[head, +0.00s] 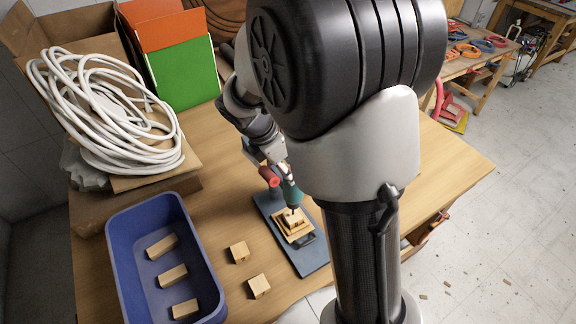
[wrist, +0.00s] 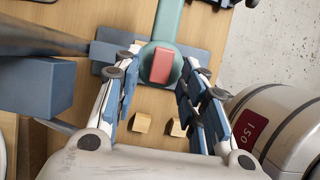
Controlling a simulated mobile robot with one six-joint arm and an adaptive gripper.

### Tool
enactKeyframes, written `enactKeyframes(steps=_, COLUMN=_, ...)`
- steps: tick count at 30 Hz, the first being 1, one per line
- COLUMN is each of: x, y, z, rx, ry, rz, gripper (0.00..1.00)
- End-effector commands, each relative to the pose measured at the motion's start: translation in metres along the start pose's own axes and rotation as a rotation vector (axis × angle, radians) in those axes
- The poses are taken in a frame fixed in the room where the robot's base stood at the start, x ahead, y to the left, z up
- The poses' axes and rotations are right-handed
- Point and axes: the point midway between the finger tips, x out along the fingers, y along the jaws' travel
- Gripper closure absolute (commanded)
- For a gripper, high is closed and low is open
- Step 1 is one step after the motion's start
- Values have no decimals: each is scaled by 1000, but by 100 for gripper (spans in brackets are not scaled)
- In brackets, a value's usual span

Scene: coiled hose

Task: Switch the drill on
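The drill is a teal-green tool (head: 290,191) held upright on a blue-grey stand base (head: 313,262), its tip over a stack of wooden pieces (head: 295,224). In the wrist view the drill (wrist: 167,22) comes down from the top edge, and a red rectangular part (wrist: 162,66) sits on its rounded end. My gripper (wrist: 157,68) is open, with one finger on each side of that end and visible gaps between. In the head view my arm hides much of the stand, and the gripper (head: 274,163) is small beside the drill.
A blue bin (head: 117,243) with several wooden blocks stands at the left. Two loose blocks (head: 240,252) (head: 259,286) lie between bin and stand. A coiled white hose (head: 105,110) rests on cardboard at the back left. A blue box-shaped part (wrist: 36,88) is left of my gripper.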

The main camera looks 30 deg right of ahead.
Motion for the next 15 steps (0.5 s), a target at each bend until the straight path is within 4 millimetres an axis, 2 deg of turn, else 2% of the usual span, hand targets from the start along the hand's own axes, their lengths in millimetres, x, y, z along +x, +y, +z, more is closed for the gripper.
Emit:
enactKeyframes(steps=3, x=0, y=0, z=0, rx=0, ry=0, rz=0, gripper=62)
enactKeyframes(steps=15, x=0, y=0, z=0, rx=0, ry=0, rz=0, gripper=89)
